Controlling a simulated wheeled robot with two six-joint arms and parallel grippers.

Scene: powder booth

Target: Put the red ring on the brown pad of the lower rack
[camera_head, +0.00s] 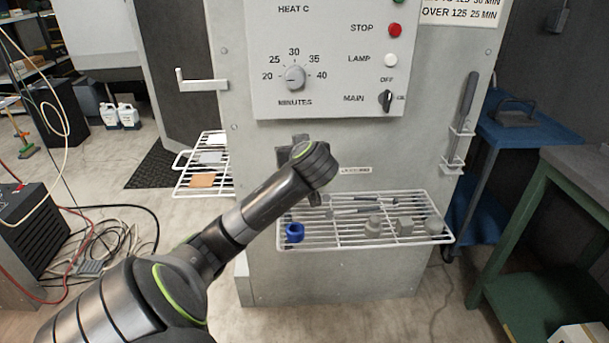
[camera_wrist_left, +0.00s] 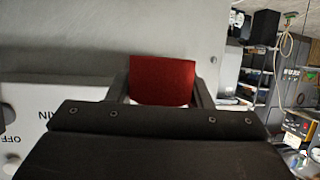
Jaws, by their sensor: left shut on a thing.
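The red ring (camera_wrist_left: 162,78) shows in the left wrist view as a red block-like shape between the two dark fingers of my left gripper (camera_wrist_left: 162,92), which is shut on it. In the head view my left arm reaches to the front of the grey cabinet, and its wrist hides the ring and most of the gripper. The brown pad (camera_head: 202,180) lies bare at the front of the white wire rack (camera_head: 178,193) on the cabinet's left side, left of my wrist. My right gripper is out of view.
A grey pad (camera_head: 211,157) and a white pad (camera_head: 217,139) lie behind the brown one. A front wire shelf (camera_head: 446,239) holds a blue ring (camera_head: 295,232), tools and grey parts. A white bracket (camera_head: 201,84) juts out above the side rack. The control panel (camera_head: 330,97) stands above my wrist.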

